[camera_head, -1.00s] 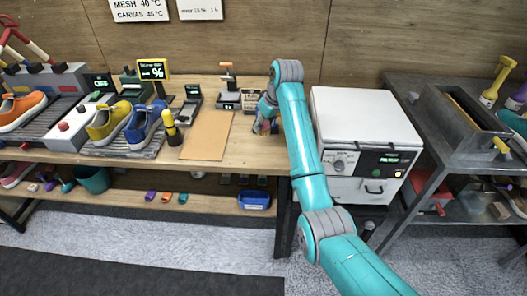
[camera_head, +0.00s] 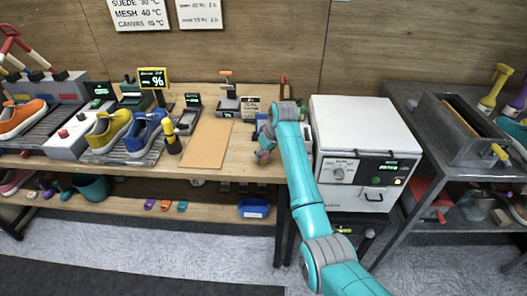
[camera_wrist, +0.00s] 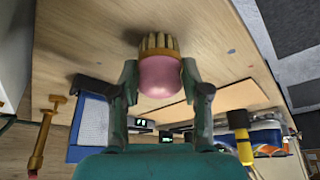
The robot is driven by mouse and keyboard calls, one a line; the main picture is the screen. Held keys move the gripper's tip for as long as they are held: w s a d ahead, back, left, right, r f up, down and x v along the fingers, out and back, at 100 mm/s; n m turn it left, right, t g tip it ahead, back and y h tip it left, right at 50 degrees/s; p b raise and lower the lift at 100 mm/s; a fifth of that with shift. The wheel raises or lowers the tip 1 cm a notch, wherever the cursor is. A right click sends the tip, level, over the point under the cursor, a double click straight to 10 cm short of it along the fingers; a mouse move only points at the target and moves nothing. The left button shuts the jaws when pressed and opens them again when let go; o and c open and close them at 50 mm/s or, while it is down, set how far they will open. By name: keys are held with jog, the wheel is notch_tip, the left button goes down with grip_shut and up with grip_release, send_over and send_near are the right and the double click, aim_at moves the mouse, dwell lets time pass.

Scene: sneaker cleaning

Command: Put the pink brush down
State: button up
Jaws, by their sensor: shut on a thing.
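The pink brush (camera_wrist: 158,76) sits between the two fingers of my gripper (camera_wrist: 158,82) in the wrist view. Its pale bristles point toward the top of that picture, over the bare wooden bench top (camera_wrist: 215,35). My gripper is shut on it. In the head view my gripper (camera_head: 263,156) is low over the right part of the bench top (camera_head: 235,165), near the front edge. The brush is too small and too covered there to make out clearly. I cannot tell whether it touches the bench.
A tan board (camera_head: 207,143) lies left of my gripper. A yellow-and-black bottle (camera_head: 172,138) and sneakers (camera_head: 146,132) stand farther left. A blue item (camera_wrist: 90,122) and a tool with an orange-brown handle (camera_wrist: 40,150) are nearby. A white oven (camera_head: 365,130) stands to the right.

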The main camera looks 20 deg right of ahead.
jog(key=o, duration=1)
jog(key=shift+f, duration=0.2)
jog(key=v, duration=1.1)
jog(key=shift+s, duration=0.4)
jog(key=shift+s+a+f, duration=0.1)
jog(key=shift+f, duration=0.1)
